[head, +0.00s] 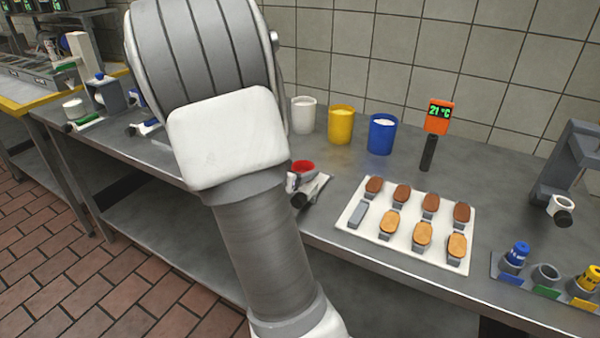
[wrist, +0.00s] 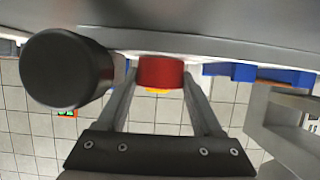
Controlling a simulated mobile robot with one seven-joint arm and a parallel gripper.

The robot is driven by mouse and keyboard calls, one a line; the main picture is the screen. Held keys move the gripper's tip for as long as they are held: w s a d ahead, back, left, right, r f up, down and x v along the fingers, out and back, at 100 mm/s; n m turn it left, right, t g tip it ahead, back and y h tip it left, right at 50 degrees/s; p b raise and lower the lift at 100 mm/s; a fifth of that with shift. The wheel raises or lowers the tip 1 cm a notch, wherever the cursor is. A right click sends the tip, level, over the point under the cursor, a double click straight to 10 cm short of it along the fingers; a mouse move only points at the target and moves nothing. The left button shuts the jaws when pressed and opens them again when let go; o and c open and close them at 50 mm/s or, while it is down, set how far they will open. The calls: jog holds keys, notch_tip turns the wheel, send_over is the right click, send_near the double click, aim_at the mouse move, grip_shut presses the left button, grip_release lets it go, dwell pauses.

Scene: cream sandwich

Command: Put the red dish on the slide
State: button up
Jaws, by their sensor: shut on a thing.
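The red dish (head: 303,166) shows just right of my arm in the head view, above the steel counter. In the wrist view the red dish (wrist: 160,72) sits between my two fingertips. My gripper (head: 306,184) is shut on it; the wrist view shows both fingers of my gripper (wrist: 160,80) against its sides. My arm hides part of the gripper and the counter behind it. I cannot make out which thing is the slide.
A white tray (head: 349,225) with several brown and tan pieces lies to the right. White, yellow (head: 341,127) and blue cups (head: 381,137) stand behind, beside an orange thermometer (head: 438,117). A grey stand (head: 571,160) and coloured holders are at far right. Clear counter lies between cups and tray.

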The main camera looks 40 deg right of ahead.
jog(key=shift+f, duration=0.15)
jog(key=o, duration=1.3)
